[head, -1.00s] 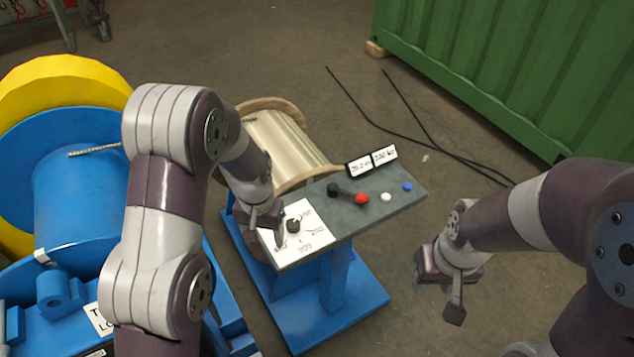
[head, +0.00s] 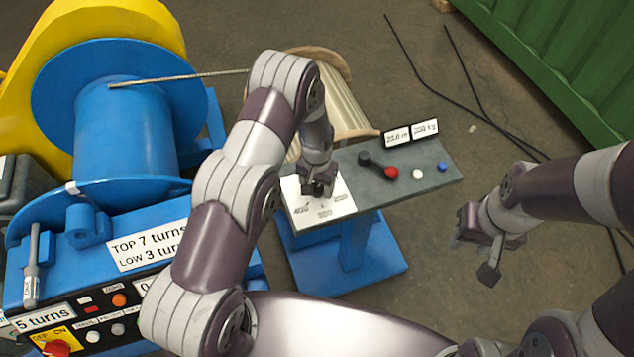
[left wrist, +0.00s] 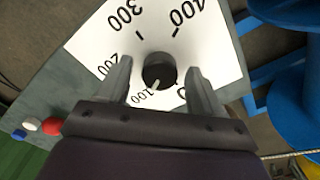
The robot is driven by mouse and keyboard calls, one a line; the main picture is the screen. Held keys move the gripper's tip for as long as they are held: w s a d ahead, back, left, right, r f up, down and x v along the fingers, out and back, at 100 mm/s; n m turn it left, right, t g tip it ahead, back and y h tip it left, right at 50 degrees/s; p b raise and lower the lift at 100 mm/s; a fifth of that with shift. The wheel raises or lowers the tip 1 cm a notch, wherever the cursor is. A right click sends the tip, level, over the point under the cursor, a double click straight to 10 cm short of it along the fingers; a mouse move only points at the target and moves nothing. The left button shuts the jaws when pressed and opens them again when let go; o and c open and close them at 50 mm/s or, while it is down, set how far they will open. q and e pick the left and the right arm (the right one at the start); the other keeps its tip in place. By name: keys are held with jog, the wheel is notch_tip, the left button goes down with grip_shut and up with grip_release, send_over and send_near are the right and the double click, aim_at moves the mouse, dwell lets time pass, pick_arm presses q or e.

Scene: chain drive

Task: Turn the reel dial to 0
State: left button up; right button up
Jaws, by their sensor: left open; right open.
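The reel dial is a black knob (left wrist: 159,70) on a white plate (left wrist: 198,62) marked 0, 100, 200, 300 and 400. In the left wrist view its white pointer mark is near the 100. My left gripper (left wrist: 158,84) is open, with one finger on each side of the knob; I cannot tell whether they touch it. In the head view my left gripper (head: 317,187) is over the plate (head: 330,207) and mostly hides the knob. My right gripper (head: 482,252) is open and empty, in the air right of the panel.
A blue winch (head: 125,130) stands left. Cables lie on the floor behind, near a green container (head: 560,60).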

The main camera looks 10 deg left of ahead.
pick_arm(q)
jog(key=shift+s, duration=0.15)
jog(key=shift+f, duration=0.1)
jog(key=shift+w, duration=0.25)
jog(key=c, duration=1.1)
jog(key=shift+o, duration=0.2)
